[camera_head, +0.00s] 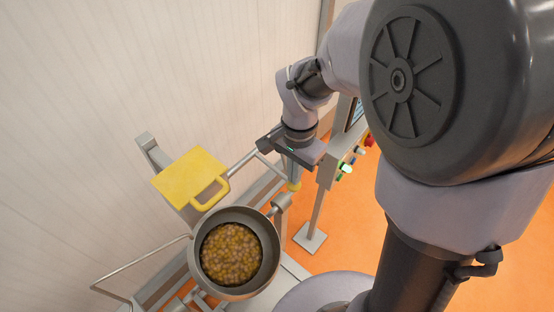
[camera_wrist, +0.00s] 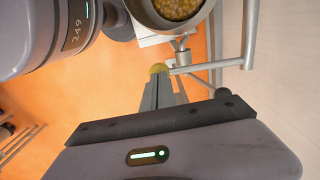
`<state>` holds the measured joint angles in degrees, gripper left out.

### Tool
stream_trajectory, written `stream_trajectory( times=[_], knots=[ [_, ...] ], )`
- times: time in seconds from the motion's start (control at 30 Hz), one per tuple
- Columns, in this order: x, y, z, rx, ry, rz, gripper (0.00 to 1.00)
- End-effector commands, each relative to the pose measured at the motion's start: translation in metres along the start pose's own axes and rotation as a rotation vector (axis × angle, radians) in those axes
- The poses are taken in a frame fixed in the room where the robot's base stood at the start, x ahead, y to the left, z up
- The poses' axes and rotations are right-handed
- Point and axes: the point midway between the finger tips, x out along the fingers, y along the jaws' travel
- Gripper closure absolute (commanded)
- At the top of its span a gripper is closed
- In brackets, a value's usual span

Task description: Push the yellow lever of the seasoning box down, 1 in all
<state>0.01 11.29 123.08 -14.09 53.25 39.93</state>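A yellow ball knob (camera_head: 294,186) sits at the end of a thin grey bar, which looks like the lever. The knob also shows in the wrist view (camera_wrist: 159,68), right at my fingertips. My gripper (camera_head: 292,178) points down over the knob. Its fingers (camera_wrist: 163,82) look close together, with the tips at or touching the knob; I cannot tell if they press on it. A yellow box (camera_head: 188,177) with a yellow loop handle (camera_head: 209,195) stands to the left on the grey frame.
A round metal pot (camera_head: 273,270) filled with brown-yellow balls stands below the yellow box. A control panel with colored buttons (camera_head: 346,168) on a post is close to the right of my gripper. A pale wall runs along the left. Orange floor lies open to the right.

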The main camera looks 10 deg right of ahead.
Motion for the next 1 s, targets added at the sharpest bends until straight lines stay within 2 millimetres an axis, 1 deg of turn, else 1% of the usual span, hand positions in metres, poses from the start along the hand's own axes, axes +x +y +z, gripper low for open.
stream_trajectory(
  times=[0.03, 0.1, 0.4, 0.5, 1.0],
  knots=[
    [-0.014, 0.000, 0.000, 0.000, 0.001, -0.001, 1.00],
    [-0.027, 0.000, 0.000, -0.001, 0.001, -0.001, 1.00],
    [-0.078, 0.000, 0.000, 0.000, 0.000, -0.001, 1.00],
    [-0.091, 0.000, 0.000, 0.000, 0.001, -0.001, 1.00],
    [-0.089, 0.000, 0.000, 0.000, 0.000, -0.001, 1.00]
  ],
)
